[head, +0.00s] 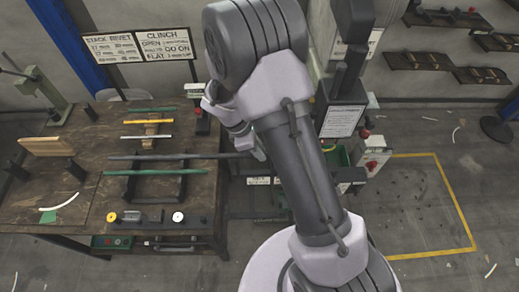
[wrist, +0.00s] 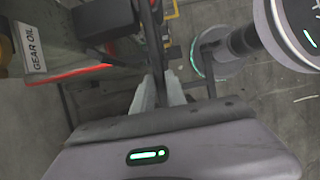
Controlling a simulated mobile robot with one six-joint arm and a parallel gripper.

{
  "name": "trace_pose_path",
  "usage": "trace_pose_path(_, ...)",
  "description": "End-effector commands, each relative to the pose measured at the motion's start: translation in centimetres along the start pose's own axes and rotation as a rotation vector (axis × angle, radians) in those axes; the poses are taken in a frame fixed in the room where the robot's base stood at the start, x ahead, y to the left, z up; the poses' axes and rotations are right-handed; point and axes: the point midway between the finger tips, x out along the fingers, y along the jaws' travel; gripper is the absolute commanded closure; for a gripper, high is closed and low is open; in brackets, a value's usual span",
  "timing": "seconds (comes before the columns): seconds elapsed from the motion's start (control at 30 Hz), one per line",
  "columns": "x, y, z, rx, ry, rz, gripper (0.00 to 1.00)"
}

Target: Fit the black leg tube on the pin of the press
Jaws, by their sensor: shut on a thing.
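The black leg tube (head: 185,156) runs level across the right part of the workbench in the head view, its right end at my gripper (head: 250,147). My gripper is partly hidden by my arm. In the wrist view, the pale fingers of my gripper (wrist: 158,94) are shut on the dark tube (wrist: 154,45), which extends away from them. The press (head: 345,95) stands behind my arm, largely covered by it. I cannot make out its pin in either view.
The workbench (head: 60,222) holds green tubes (head: 150,109), a yellow tube (head: 147,121) and a dark rack (head: 155,187). Signs (head: 140,47) stand behind it. A red-buttoned box (head: 372,160) is right of my arm.

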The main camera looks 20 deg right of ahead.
Motion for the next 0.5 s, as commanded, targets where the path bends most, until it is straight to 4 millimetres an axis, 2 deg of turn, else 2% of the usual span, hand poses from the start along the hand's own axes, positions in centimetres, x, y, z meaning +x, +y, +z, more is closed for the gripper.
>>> trace_pose_path(0.5,1.3,0.0,-0.5,0.001,0.0,0.0,1.0)
